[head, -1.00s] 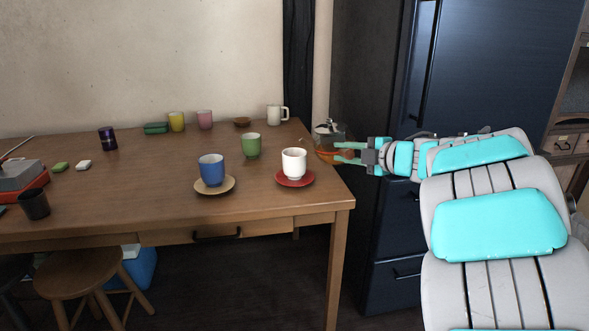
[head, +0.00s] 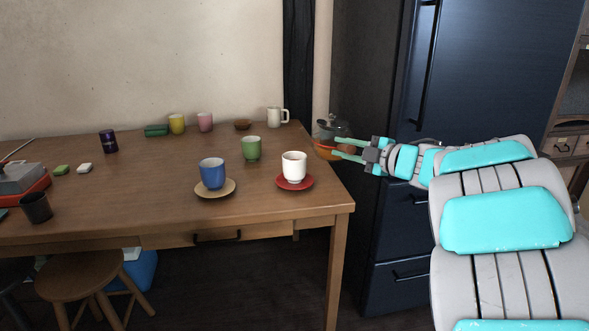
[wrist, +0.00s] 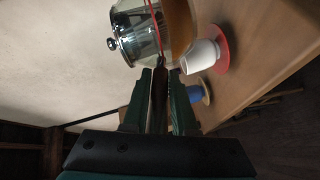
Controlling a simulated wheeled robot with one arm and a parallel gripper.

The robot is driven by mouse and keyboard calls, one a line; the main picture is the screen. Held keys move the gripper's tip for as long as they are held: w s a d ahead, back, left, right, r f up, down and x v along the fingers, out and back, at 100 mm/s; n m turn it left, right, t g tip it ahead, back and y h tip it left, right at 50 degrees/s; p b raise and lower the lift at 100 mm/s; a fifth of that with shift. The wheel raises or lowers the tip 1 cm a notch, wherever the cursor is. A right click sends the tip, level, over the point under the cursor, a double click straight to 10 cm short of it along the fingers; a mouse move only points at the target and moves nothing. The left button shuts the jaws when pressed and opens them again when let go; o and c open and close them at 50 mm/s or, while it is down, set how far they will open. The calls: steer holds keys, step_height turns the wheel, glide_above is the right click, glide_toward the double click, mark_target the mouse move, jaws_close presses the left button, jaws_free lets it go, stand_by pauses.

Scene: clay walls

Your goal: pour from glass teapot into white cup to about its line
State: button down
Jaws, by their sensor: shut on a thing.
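The glass teapot (head: 324,136) is off the table's right edge in the head view, with amber liquid low in it. Its lid and glass body fill the top of the wrist view (wrist: 138,38). My gripper (head: 345,149) is shut on the teapot's handle; the dark handle (wrist: 158,97) shows between the fingers in the wrist view. The white cup (head: 294,165) stands upright on a red saucer (head: 294,184), left of the teapot and apart from it. The cup also shows in the wrist view (wrist: 200,57). Its line and its contents cannot be made out.
A blue cup (head: 212,174) on a tan saucer (head: 215,189) and a green cup (head: 251,148) stand left of the white cup. A white mug (head: 275,117) stands at the back right corner. A dark fridge (head: 480,90) is behind my arm.

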steer(key=shift+f, duration=0.6)
steer(key=shift+r, duration=2)
steer(key=shift+a, duration=0.1)
